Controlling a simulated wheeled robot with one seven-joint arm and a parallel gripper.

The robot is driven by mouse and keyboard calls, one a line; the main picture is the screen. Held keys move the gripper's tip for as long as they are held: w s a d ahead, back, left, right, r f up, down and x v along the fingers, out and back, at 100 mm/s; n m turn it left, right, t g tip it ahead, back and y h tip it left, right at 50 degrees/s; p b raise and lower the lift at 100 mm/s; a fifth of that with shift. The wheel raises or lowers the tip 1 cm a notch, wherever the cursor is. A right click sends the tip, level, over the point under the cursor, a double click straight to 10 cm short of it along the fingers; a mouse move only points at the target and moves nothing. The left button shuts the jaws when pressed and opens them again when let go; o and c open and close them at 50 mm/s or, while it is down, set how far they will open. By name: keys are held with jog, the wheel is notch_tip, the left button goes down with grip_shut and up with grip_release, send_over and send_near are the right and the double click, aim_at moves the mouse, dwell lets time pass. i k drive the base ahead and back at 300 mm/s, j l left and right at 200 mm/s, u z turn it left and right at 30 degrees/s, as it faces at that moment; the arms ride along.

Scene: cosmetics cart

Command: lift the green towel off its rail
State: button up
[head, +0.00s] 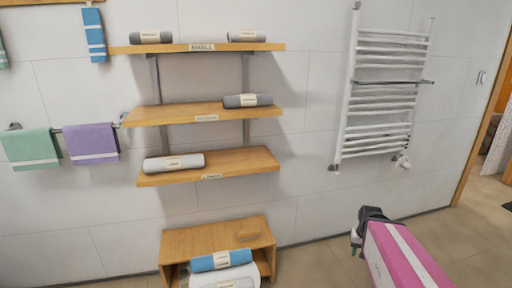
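The green towel (30,148), pale green with a white stripe near its lower edge, hangs folded over a dark wall rail (58,130) at the left. A purple towel (92,142) with a similar stripe hangs on the same rail, just to its right with a small gap. My gripper (362,228), dark and grey, is at the lower right, far from the green towel. Its fingers are too small and partly hidden to tell whether they are open or shut.
Wooden wall shelves (205,113) with rolled towels jut out right of the rail. A low wooden unit (215,238) holding a blue roll (220,260) stands below. A white towel radiator (385,90) is on the right wall. A blue towel (95,35) hangs at the upper left.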

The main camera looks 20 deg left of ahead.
aim_at(31, 149)
jog(key=k+j, duration=0.15)
jog(key=k, duration=0.15)
jog(key=k+j, duration=0.1)
jog(key=k, duration=0.2)
jog(key=k+j, duration=0.5)
jog(key=j, duration=0.45)
jog(key=j+u, duration=0.45)
jog(key=j, duration=0.3)
jog(key=j+u, duration=0.45)
jog(key=j, duration=0.3)
